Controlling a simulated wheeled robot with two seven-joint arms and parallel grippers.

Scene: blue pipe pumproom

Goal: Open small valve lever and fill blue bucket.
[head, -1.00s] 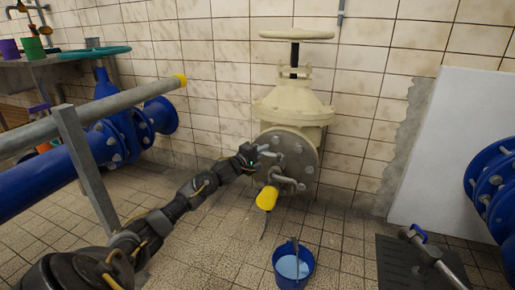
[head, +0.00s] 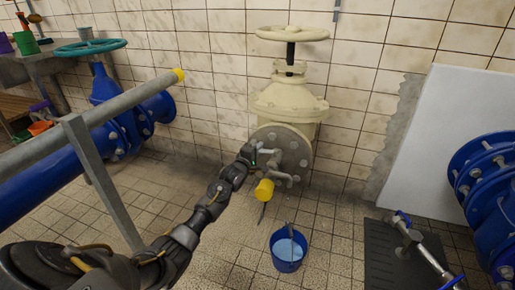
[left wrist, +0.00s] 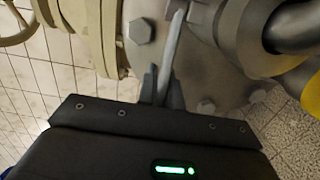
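The small valve lever (left wrist: 171,55) is a thin grey metal bar in front of the round flange (head: 297,152) of the big cream valve. My left gripper (left wrist: 162,88) has its fingers close on both sides of the lever; it also shows at the flange's left edge in the head view (head: 251,156). A short outlet pipe with a yellow end (head: 264,190) sticks out below the flange. The blue bucket (head: 287,264) stands upright on the floor, below and slightly right of the yellow end. Its inside looks pale blue; whether that is water I cannot tell. My right gripper is not in view.
A grey rail (head: 110,120) with a yellow cap and a blue pipe (head: 60,172) stand left of my arm. A dark mat (head: 380,262) with metal pipework lies right of the bucket. Blue flanged pipes (head: 490,185) are at far right. Tiled floor around the bucket is free.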

